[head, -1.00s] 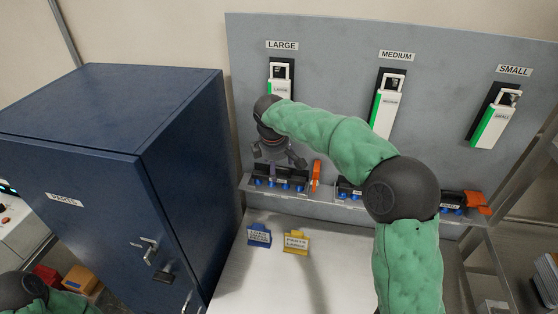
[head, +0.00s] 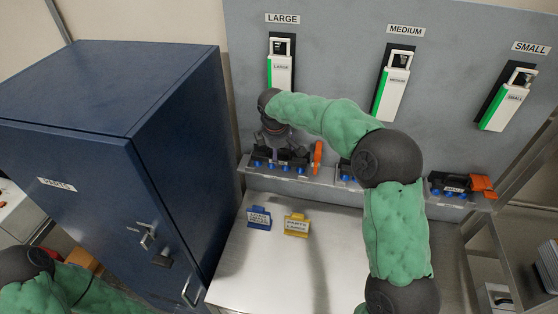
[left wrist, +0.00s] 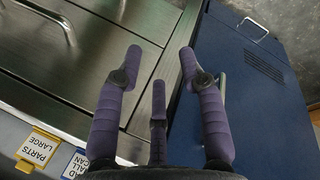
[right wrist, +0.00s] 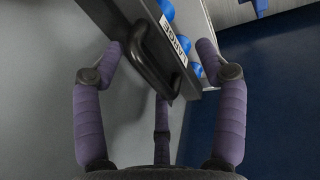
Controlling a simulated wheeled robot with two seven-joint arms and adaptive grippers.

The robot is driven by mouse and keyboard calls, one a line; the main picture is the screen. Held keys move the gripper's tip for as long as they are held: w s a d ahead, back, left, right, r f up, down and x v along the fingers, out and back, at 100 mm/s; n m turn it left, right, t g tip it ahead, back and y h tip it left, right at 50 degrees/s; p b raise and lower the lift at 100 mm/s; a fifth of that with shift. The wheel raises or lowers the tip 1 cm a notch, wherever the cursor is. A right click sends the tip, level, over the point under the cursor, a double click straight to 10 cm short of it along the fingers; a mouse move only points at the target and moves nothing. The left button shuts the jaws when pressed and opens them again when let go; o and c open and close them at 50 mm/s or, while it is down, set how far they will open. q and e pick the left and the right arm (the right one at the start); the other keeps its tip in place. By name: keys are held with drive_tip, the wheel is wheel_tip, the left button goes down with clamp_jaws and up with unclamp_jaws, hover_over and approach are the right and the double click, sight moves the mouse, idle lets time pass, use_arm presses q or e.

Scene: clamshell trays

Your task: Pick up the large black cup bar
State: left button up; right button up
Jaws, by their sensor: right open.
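The large black cup bar (head: 263,162) sits on the shelf under the LARGE sign, with blue cups along its lower edge. In the right wrist view the bar (right wrist: 133,18) shows its black handle, LARGE label and blue cups. My right gripper (right wrist: 160,52) is open, with the handle between its spread fingers; I cannot tell whether they touch it. In the head view my right gripper (head: 284,152) is just above the bar and partly hides it. My left gripper (left wrist: 160,55) is open and empty, over a steel surface beside a blue cabinet.
An orange piece (head: 318,157) stands right beside the large bar. A medium bar is mostly hidden by my right arm, and a small bar (head: 452,184) is farther right. Blue (head: 259,217) and yellow (head: 297,225) signs stand on the bench. A blue cabinet (head: 100,120) stands left.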

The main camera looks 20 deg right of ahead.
sight(279, 157)
drive_tip(key=x, duration=0.3)
drive_tip(key=shift+w+f, duration=0.1)
clamp_jaws()
